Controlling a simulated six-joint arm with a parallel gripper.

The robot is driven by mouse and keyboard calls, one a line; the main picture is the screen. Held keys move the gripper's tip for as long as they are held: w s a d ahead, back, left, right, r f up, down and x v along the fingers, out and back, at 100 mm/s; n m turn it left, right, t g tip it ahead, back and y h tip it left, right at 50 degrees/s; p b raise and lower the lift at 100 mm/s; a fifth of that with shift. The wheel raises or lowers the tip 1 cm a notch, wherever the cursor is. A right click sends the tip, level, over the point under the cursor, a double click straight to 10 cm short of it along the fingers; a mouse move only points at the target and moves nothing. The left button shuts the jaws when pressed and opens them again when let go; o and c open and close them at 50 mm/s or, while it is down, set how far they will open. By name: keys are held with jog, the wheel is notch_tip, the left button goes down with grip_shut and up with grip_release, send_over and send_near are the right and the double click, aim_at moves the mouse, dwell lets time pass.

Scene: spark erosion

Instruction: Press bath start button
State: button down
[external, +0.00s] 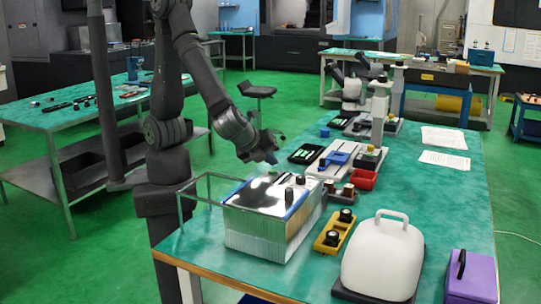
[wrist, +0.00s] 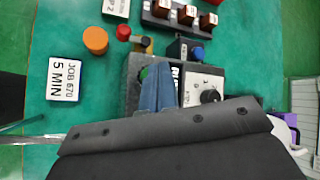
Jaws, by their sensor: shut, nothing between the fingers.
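In the wrist view, a dark control box (wrist: 133,92) carries a pale panel with a black knob (wrist: 210,96) and a partly covered label. A green button (wrist: 144,73) shows at the left edge of my fingers and is partly hidden by them. I cannot read a label naming it as bath start. My gripper (wrist: 160,72) is shut and empty, with its blue fingers over the box beside the green button; contact cannot be told. In the external view, my gripper (external: 270,158) is above the bench, just behind the clear-walled tank (external: 262,232).
A red tray (external: 362,180), yellow holder (external: 328,239) and white cover (external: 382,258) stand on the bench.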

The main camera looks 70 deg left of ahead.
aim_at(270, 173)
jog(key=shift+r, duration=0.1)
jog(key=shift+r, duration=2.45)
jog(key=shift+f, duration=0.1)
jog(key=shift+r, duration=2)
